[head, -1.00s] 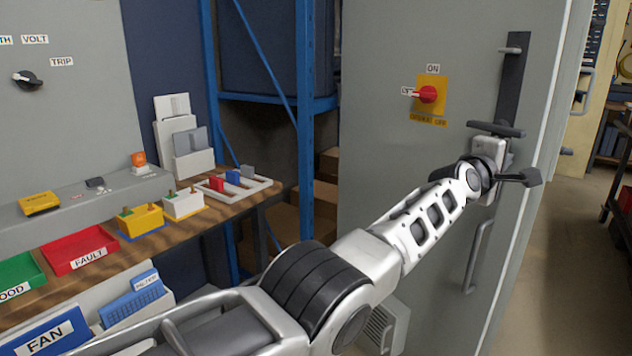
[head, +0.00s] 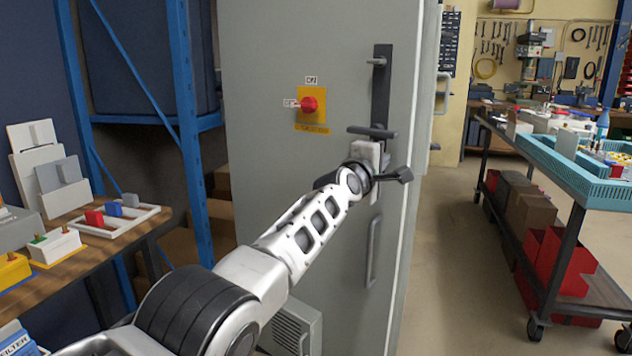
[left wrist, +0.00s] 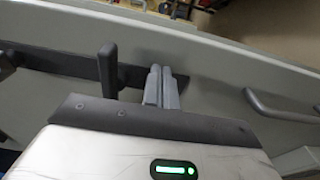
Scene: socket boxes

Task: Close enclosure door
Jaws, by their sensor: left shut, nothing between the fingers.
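The grey enclosure door (head: 260,60) fills the middle of the head view, with a dark upright strip (head: 381,88) near its right edge. A peg (head: 376,61) sticks out near the top of the strip. A grey pull handle (head: 373,250) is lower down. My left gripper (head: 370,152) is at the strip, between the peg and the pull handle. In the left wrist view its two grey fingers (left wrist: 160,88) are together and empty, by the strip (left wrist: 60,62). I cannot tell whether the fingers touch the door, or whether the door is flush with its frame. My right gripper is out of view.
A red rotary switch (head: 309,104) on a yellow plate is on the door. A blue shelf rack (head: 183,110) and a wooden bench (head: 100,240) are to the left. To the right is open floor (head: 460,260), then a cart with a teal tray (head: 560,170).

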